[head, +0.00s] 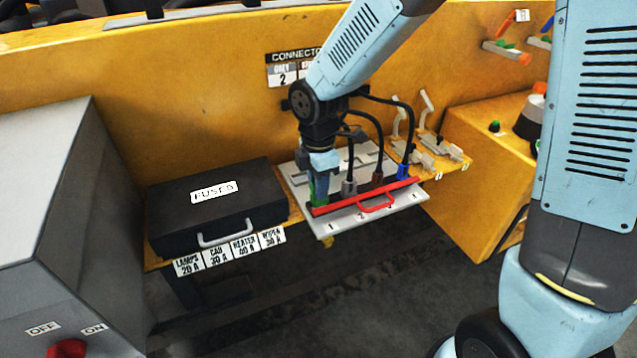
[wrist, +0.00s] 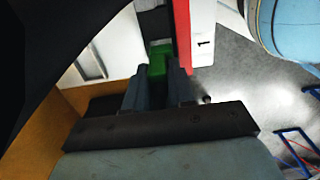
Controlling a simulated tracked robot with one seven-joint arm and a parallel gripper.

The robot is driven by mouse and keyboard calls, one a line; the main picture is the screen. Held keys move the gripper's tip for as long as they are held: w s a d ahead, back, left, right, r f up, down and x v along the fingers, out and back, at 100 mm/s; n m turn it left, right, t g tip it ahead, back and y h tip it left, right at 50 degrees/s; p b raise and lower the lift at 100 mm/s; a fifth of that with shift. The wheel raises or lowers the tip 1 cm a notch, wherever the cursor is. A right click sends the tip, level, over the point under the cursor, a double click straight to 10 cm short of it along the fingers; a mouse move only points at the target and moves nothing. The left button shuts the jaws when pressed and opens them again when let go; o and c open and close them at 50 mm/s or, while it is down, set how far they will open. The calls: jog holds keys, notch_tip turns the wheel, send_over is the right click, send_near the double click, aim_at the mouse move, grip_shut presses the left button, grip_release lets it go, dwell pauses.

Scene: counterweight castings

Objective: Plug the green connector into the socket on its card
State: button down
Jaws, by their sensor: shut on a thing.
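My gripper (head: 320,190) is at the left end of a pale panel (head: 335,225), shut on the green connector (head: 321,186). In the wrist view the green connector (wrist: 160,60) sits between the two fingers, with a dark block just beyond it. I cannot tell whether connector and block are joined. The panel carries numbers along its front edge, and a red bar (head: 345,199) with a red handle runs across it. A grey connector (head: 349,187), a brown-red one (head: 377,178) and a blue one (head: 402,171) stand in a row to the right, with black cables on them.
A black fuse case (head: 215,215) lies left of the panel. A partly hidden connector sign (head: 283,72) is on the yellow wall behind. Levers (head: 427,105) and a yellow ledge (head: 455,160) are to the right. A grey box (head: 60,200) with a red switch stands at far left.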

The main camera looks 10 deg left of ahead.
jog(key=shift+f, duration=1.2)
jog(key=c, duration=0.9)
grip_release()
jog(key=shift+d, duration=0.1)
notch_tip(320, 180, up, 14)
jog(key=shift+w+f, duration=0.1)
jog(key=shift+w, duration=0.05)
jog(key=s+d+r+m+t, duration=0.1)
jog(key=d+r+m+t, duration=0.1)
jog(key=d+r+m, duration=0.5)
jog(key=s+d+r+m+t, duration=0.1)
jog(key=d+m, duration=0.4)
jog(key=d, duration=0.5)
jog(key=s+d+r+m+t, duration=0.1)
jog(key=s+d+m, duration=0.2)
jog(key=d+m, duration=0.1)
jog(key=s+d+r+m, duration=0.1)
jog(key=s+d+m, duration=0.2)
jog(key=d+m, duration=0.1)
jog(key=s+d+r+m+t, duration=0.1)
jog(key=s+d+m, duration=0.2)
jog(key=d+m, duration=0.1)
jog(key=shift+s+d+r+t, duration=0.15)
jog(key=shift+d+t, duration=0.15)
jog(key=shift+d, duration=0.3)
